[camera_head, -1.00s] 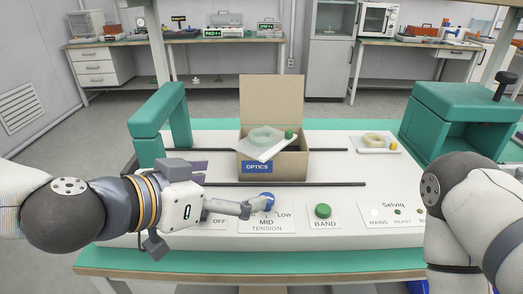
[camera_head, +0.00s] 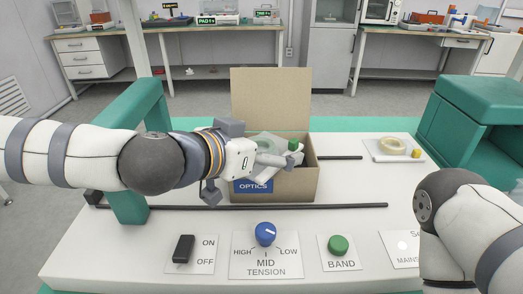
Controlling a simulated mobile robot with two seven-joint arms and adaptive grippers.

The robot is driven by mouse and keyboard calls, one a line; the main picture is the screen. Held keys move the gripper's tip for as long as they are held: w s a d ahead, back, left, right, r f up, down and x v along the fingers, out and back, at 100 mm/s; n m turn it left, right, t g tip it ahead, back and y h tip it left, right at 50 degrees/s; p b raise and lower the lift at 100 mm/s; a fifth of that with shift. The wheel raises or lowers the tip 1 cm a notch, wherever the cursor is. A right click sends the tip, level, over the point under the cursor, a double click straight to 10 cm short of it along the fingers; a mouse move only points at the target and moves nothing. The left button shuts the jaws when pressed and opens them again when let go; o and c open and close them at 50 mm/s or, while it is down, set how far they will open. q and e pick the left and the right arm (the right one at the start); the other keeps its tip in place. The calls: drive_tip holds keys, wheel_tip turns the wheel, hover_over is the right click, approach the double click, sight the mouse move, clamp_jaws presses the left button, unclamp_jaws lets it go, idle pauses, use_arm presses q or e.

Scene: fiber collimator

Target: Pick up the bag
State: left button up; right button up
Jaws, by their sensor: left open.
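The bag (camera_head: 266,143), pale and translucent with a green piece at its right end, sits in the top of the open cardboard box (camera_head: 304,183) marked OPTICS. My left gripper (camera_head: 286,160) reaches in from the left over the front of the box, its fingers open and close to the bag's near side. The gripper hides much of the bag, and I cannot tell whether the fingers touch it. My right gripper is out of view; only part of my right arm shows at the lower right.
A similar pale packet (camera_head: 393,150) with a cream ring and a yellow piece lies right of the box. A green arch (camera_head: 128,205) stands left. A switch (camera_head: 183,249), blue knob (camera_head: 265,234) and green button (camera_head: 338,245) line the front.

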sight(266, 143)
use_arm(q)
drive_tip(key=shift+r, duration=0.1)
drive_tip(key=c, duration=1.3)
wheel_tip(266, 143, up, 3)
drive_tip(key=shift+f+p, duration=0.1)
drive_tip(key=shift+p, duration=0.3)
drive_tip(key=s+d+r+p, duration=0.1)
drive_tip(key=s+r+p, duration=0.1)
drive_tip(key=s+r, duration=0.2)
wheel_tip(266, 143, up, 3)
drive_tip(key=shift+s+r, duration=0.15)
drive_tip(key=shift+s, duration=0.25)
drive_tip(key=s, duration=0.2)
drive_tip(key=s+d+r, duration=0.1)
drive_tip(key=s, duration=0.2)
drive_tip(key=s+d+r+p, duration=0.1)
drive_tip(key=s, duration=0.1)
drive_tip(key=shift+s+d+r, duration=0.15)
drive_tip(key=shift+s+r, duration=0.1)
drive_tip(key=shift+s, duration=0.15)
drive_tip(key=shift+s+d+r, duration=0.15)
drive_tip(key=shift+s, duration=0.3)
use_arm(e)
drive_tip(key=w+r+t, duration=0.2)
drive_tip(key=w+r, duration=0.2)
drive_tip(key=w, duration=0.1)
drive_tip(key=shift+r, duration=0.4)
